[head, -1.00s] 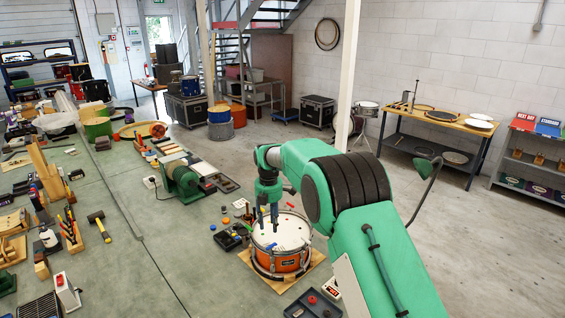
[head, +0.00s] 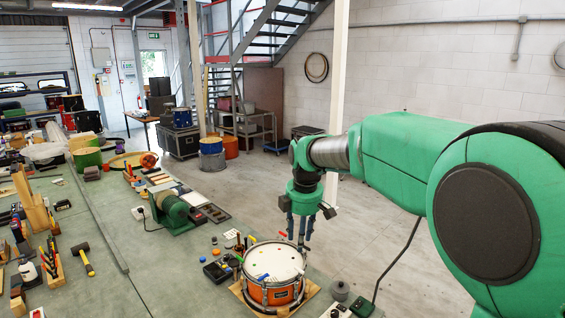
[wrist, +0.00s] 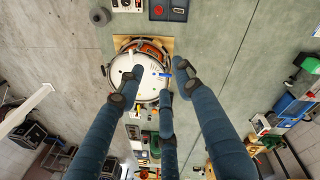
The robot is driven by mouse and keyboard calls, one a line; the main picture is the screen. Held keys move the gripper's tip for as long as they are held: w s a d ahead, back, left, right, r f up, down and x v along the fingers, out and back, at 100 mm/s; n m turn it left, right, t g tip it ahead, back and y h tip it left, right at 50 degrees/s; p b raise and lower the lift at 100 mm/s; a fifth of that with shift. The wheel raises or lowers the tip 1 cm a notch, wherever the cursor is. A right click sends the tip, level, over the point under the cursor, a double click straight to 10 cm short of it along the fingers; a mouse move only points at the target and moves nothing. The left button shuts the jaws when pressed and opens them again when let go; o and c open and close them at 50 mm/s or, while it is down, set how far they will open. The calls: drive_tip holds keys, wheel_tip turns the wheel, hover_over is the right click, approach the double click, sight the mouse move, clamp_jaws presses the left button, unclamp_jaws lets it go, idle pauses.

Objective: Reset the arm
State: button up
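My gripper (head: 301,232) hangs from my green arm, fingers down, above and slightly right of the drum in the head view. In the wrist view its three blue-grey fingers (wrist: 158,82) are spread apart with nothing between them. The orange snare drum (head: 270,292) has a white head with small coloured pieces on it, and sits on a wooden board (head: 312,288). In the wrist view the drum (wrist: 139,69) lies below the fingers, partly hidden by them.
A green-cased machine (head: 172,211) stands on the bench behind the drum. A black tray (head: 217,270) with small parts lies left of it, and a hammer (head: 83,259) lies further left. A dark round knob-like object (head: 340,290) is at the right. Open floor lies beyond the bench.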

drive_tip(key=s+d+r+m+t+b, duration=0.1)
drive_tip(key=s+d+m, duration=0.3)
drive_tip(key=s, duration=0.6)
drive_tip(key=s+d+r+m+t+b, duration=0.15)
drive_tip(key=s+d+m, duration=0.35)
drive_tip(key=s, duration=0.5)
drive_tip(key=s+d+m+b, duration=0.2)
drive_tip(key=s+d+m, duration=0.2)
drive_tip(key=s, duration=0.6)
drive_tip(key=s+d+f+m+t+b, duration=0.1)
drive_tip(key=s+f+m, duration=0.3)
drive_tip(key=s, duration=0.6)
wheel_tip(320, 180, down, 2)
drive_tip(key=shift+s+d+f+m, duration=0.15)
drive_tip(key=shift+d+m, duration=0.25)
drive_tip(key=shift+d, duration=0.5)
